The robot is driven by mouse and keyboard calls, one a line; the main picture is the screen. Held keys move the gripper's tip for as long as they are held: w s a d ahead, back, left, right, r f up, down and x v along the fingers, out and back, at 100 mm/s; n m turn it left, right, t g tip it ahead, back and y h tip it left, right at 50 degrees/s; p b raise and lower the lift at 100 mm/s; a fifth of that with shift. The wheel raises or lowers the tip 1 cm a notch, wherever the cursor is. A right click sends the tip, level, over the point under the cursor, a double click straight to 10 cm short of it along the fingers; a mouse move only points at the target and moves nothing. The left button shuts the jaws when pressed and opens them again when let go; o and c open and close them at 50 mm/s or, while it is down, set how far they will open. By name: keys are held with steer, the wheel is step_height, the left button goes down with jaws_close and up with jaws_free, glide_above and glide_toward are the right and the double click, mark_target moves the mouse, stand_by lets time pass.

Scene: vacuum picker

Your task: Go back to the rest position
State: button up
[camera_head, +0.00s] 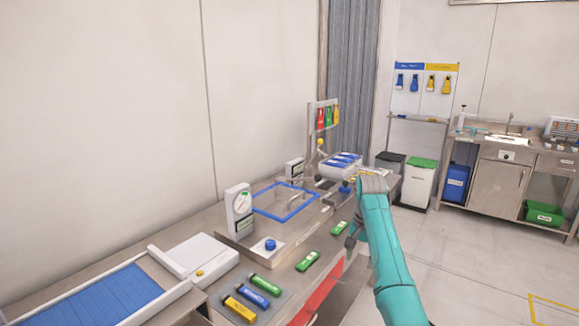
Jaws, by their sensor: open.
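My teal arm rises at the right of the workbench (225,268), its elbow above the bench's right part. My gripper (349,243) is small and dark, hanging just left of the arm near the bench's front edge. It is open, and I see nothing held in it. A green tool (340,228) lies on the bench just left of it and a second green tool (307,261) lies further left, both apart from the gripper.
A mat with blue (265,285) and yellow (239,310) tools lies at the front. A gauge (240,208) stands beside a blue-framed panel (285,201). Bins (419,182) and a sink counter (507,150) stand behind. The floor at right is clear.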

steer(key=s+f+n+t, duration=0.15)
steer(key=s+f, duration=0.25)
steer(key=f, duration=1)
steer(key=s+f+t, duration=0.2)
steer(key=s+f, duration=0.3)
steer(key=f, duration=0.8)
steer(key=s+a+f+n+t, duration=0.1)
steer(key=s+f+t, duration=0.1)
steer(key=s+f, duration=0.6)
steer(key=s+a+f+n+t, duration=0.1)
steer(key=s+f, duration=0.3)
steer(key=s, duration=0.7)
steer(key=s+r+n+t, duration=0.1)
steer(key=s+r+t, duration=0.15)
steer(key=s, duration=0.95)
steer(key=s+r+n+t, duration=0.15)
steer(key=s+r, duration=0.25)
steer(key=s, duration=0.9)
steer(key=s+r+t, duration=0.2)
steer(key=s+r, duration=0.5)
steer(key=r, duration=0.4)
steer(key=s+r+n+t, duration=0.1)
steer(key=s+r+t, duration=0.1)
steer(key=s+r, duration=0.6)
step_height(320, 180, up, 4)
steer(key=shift+f, duration=0.2)
